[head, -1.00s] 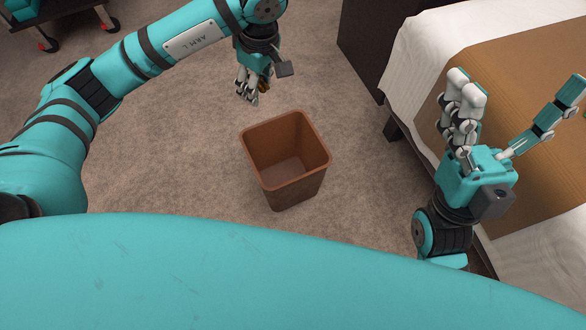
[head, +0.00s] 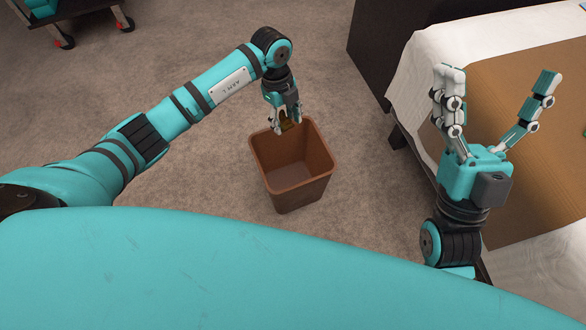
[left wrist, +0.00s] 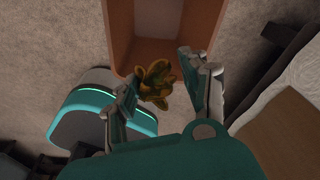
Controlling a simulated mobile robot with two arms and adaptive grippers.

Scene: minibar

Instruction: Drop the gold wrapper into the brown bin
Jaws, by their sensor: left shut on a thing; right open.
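The brown bin (head: 292,197) stands open on the carpet in the middle of the head view and looks empty. Its wall also shows at the top of the left wrist view (left wrist: 119,40). My left gripper (head: 287,128) is over the bin's far rim, pointing down. It is shut on the gold wrapper (head: 288,126), which is mostly hidden by the fingers there. In the left wrist view the crumpled gold wrapper (left wrist: 155,84) shows between the fingers, close to the bin's edge. My right gripper (head: 492,115) is open and empty, fingers up, at the right.
A bed with white bedding (head: 430,65) and a brown cover (head: 520,100) fills the right side. A dark cabinet (head: 375,40) stands beyond it. A dark cart with red-trimmed wheels (head: 85,22) is at the upper left. Carpet around the bin is clear.

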